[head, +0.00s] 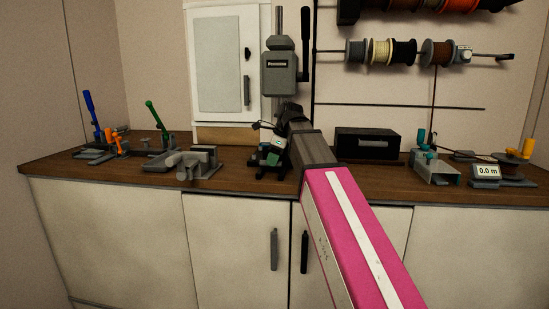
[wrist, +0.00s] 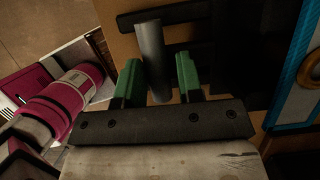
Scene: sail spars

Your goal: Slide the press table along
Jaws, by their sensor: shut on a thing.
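The grey press (head: 279,72) stands at the back of the wooden counter, its head on an upright column with a black lever at its right. My arm and gripper cover most of its lower part, so the press table is largely hidden in the head view. My gripper (head: 272,152) is low at the foot of the press, beside its dark base. In the wrist view my gripper's green fingers (wrist: 159,80) are shut on a grey rod (wrist: 151,55), which runs between them. A black slotted part (wrist: 190,17) lies behind the rod. I cannot tell how the rod joins the table.
A grey clamp-like fixture (head: 190,163) stands left of the press. Tools with blue, orange and green handles (head: 153,122) are farther left. A black box (head: 366,144) and a device reading 0.0 m (head: 487,171) stand to the right. Spools (head: 380,51) hang above.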

